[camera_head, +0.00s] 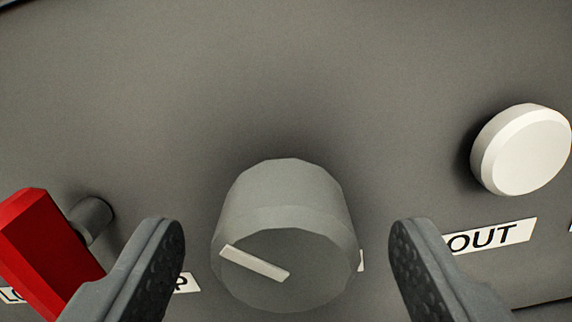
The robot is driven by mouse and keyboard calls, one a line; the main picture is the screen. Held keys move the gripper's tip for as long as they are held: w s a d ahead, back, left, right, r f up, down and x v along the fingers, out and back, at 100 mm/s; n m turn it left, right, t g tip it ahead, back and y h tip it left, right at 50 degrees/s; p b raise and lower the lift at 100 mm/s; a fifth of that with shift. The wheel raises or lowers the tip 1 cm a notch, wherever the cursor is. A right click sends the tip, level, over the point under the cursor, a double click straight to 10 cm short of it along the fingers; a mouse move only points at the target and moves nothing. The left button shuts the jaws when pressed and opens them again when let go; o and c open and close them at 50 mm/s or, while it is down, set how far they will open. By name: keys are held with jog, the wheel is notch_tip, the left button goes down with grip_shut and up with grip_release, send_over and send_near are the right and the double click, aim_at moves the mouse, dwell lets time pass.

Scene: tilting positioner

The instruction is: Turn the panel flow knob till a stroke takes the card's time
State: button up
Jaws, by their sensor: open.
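The grey flow knob (288,215) stands out from the panel (270,80) in the middle of the view. A pale pointer bar (254,262) lies across its face, slanting from upper left to lower right. My gripper (280,255) is open, with one dark finger on each side of the knob. Gaps show between both fingers and the knob, so neither appears to touch it. The label below the knob is mostly hidden. The card is not in view.
A red handle (45,250) on a grey stem juts out at the left, close to my left finger. A white round button (522,150) sits at the right above an "OUT" label (490,237). The panel above the knob is bare.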

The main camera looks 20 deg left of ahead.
jog(key=shift+x, duration=0.85)
jog(key=shift+w+a, duration=0.15)
jog(key=shift+w, duration=0.4)
jog(key=c, duration=1)
jog(key=shift+o, duration=0.2)
jog(key=n+b, duration=0.1)
jog(key=n, duration=0.2)
jog(key=shift+f, duration=0.1)
jog(key=n+b, duration=0.2)
jog(key=n, duration=0.3)
jog(key=shift+n, duration=0.4)
